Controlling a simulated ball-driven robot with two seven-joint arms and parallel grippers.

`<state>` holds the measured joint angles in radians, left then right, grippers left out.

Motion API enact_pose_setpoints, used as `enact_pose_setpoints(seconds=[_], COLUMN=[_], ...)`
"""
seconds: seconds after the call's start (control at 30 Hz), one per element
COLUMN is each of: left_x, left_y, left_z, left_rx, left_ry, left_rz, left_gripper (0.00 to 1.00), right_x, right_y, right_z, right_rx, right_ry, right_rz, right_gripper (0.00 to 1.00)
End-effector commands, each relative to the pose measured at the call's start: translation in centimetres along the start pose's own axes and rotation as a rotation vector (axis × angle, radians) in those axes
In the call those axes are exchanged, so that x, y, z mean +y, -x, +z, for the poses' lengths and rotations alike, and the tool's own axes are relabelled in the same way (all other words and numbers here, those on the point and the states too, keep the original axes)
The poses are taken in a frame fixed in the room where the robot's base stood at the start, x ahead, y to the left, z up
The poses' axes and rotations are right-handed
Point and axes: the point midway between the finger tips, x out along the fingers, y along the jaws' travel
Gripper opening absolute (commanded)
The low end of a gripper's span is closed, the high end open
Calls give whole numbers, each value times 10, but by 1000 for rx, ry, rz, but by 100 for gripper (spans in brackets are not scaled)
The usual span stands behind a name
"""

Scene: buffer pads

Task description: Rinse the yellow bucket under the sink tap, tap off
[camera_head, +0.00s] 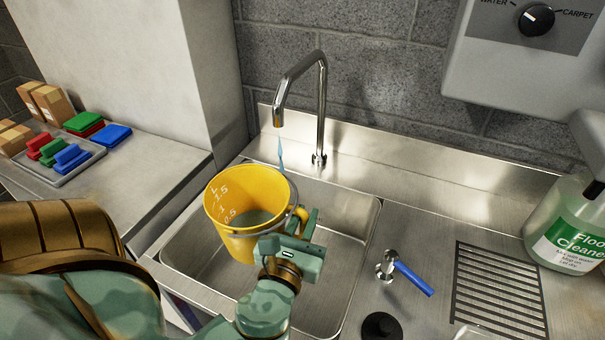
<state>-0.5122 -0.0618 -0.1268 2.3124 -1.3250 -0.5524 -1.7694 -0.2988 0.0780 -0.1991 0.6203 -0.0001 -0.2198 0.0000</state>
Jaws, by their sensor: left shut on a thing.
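The yellow bucket (232,228) is over the sink basin (352,215), tilted slightly, with white volume marks inside and a greyish surface low in it that looks like water. A blue-handled lever (412,278) stands right of the basin. My right gripper is out of view.
A floor cleaner bottle (567,230) stands at the right by a slotted drain (497,290). A black round stopper (381,328) lies at the front. A wall unit with a dial (536,19) hangs above. Coloured pads on a grey tray (30,170) lie on the left counter.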

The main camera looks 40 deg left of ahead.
Motion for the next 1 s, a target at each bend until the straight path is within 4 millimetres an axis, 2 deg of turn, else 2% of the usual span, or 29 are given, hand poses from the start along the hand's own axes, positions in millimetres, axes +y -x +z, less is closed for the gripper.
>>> enact_pose_setpoints(seconds=[0.1, 0.3, 0.6, 0.8, 1.0], left_x=[-1, -5, -11, -13, -14], left_y=[-18, -52, -102, -126, -136], left_z=[6, 3, 0, -2, -2], left_rx=[-7, -6, -5, -4, -3], left_ry=[-1, 0, 0, -1, -3], left_rz=[1, 2, 1, 0, 0], left_gripper=[0, 0, 0, 0, 0], right_x=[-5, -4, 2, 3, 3], right_y=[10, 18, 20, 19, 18], right_z=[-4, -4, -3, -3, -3], right_rx=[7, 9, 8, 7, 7], right_ry=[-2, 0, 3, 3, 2], right_rz=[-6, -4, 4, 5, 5], right_gripper=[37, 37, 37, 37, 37])
